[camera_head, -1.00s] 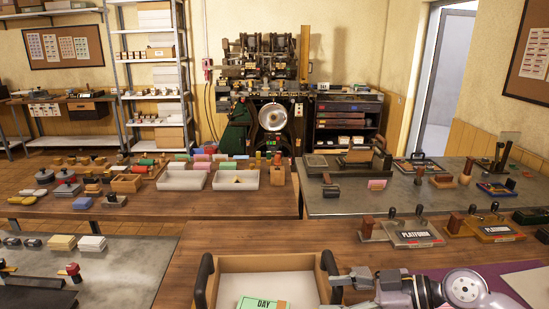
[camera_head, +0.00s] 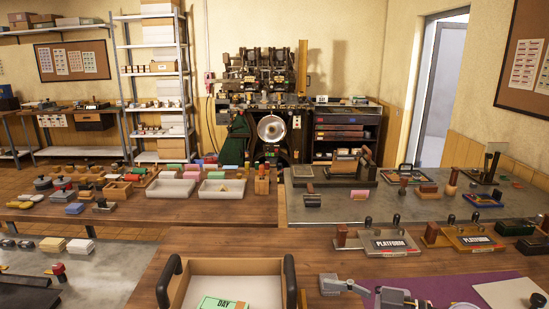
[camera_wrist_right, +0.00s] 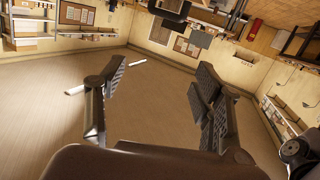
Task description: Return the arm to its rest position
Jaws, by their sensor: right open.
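My right gripper (camera_wrist_right: 160,85) is open in the right wrist view. Its two dark ridged fingers stand well apart with nothing between them. Beyond them are the floor and walls of the room, seen at a tilt. In the head view only a few grey parts of my right arm show at the bottom edge, right of the wooden tray (camera_head: 232,267). The rest of that arm is cut off by the frame. A green ticket marked DAY (camera_head: 224,303) lies in the tray. My left gripper is in neither view.
The wooden table (camera_head: 205,240) holds the dark-handled tray. Stamps marked PLATFORM (camera_head: 390,243) stand behind my arm, and a purple mat (camera_head: 440,288) lies to the right. A press (camera_head: 270,95) stands at the back wall.

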